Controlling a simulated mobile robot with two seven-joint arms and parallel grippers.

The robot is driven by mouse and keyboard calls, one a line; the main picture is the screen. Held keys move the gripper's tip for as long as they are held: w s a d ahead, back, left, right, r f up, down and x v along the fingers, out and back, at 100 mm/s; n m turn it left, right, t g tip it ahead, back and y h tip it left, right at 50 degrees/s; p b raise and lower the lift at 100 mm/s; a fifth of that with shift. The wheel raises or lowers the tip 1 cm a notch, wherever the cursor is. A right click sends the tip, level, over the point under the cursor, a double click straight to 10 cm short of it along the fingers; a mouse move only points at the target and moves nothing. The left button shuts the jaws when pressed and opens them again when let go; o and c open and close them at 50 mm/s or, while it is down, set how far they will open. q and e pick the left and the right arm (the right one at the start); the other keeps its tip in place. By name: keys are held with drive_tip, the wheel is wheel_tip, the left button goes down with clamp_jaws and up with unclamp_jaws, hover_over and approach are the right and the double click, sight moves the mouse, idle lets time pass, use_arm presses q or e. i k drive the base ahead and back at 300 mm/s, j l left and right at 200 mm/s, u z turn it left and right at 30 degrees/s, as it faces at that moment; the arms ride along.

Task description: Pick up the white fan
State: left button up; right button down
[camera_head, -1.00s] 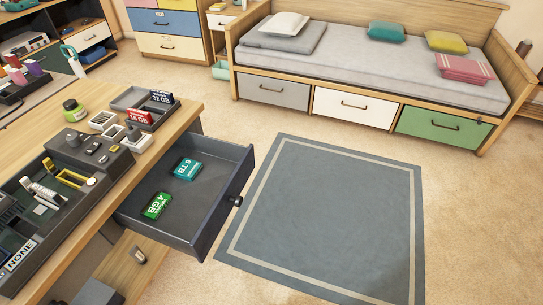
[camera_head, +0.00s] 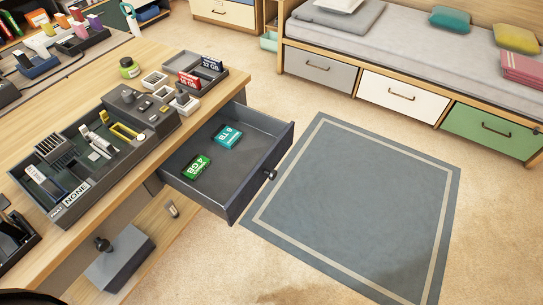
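I cannot make out a white fan for certain. Small white square pieces stand on the wooden desk behind the open drawer: one white square with a darker middle (camera_head: 155,79), another beside it (camera_head: 171,89), and a white and grey piece (camera_head: 185,103) nearer the drawer. They are too small to tell whether any is a fan. Neither of my grippers shows in the head view.
The wooden desk (camera_head: 85,91) holds a dark parts tray (camera_head: 72,207), a green jar (camera_head: 129,68) and red and dark memory boxes. A grey drawer (camera_head: 250,182) juts out, holding green (camera_head: 197,168) and teal (camera_head: 228,136) boxes. The rug (camera_head: 360,205) is clear.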

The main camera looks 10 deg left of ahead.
sight(154, 81)
drive_tip(key=u, duration=1.3)
